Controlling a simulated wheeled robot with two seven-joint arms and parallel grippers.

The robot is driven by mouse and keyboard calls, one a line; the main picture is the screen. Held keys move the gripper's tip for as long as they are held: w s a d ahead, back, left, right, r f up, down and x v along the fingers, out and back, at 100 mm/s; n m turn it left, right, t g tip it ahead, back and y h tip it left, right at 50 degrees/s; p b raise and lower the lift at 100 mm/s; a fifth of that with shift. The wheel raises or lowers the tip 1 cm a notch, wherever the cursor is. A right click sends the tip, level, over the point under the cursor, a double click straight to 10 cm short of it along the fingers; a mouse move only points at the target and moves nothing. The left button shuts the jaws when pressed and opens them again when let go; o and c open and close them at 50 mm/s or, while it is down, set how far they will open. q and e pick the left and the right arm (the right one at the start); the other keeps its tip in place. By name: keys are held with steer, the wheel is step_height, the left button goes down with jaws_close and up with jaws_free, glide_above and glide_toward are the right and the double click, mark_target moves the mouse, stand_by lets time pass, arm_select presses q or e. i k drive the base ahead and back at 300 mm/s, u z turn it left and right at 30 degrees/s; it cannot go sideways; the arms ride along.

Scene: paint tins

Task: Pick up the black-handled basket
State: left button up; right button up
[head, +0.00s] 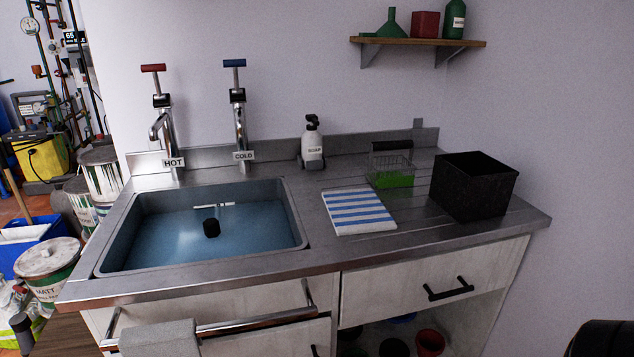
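The black-handled basket (391,160) is a small wire basket standing on the steel worktop, right of the sink and near the back splashback. Its black handle is upright above the wire sides. Something bright green lies inside it, low down. A black open box stands close to its right, and a folded blue-and-white striped cloth lies in front of it, to the left. Neither of my grippers shows clearly in the head view.
A soap bottle (312,145) stands behind the striped cloth (358,211). The black box (472,186) is right of the basket. A shelf (415,41) hangs above.

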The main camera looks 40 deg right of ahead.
mark_target(386, 178)
steer(key=z, duration=1.6)
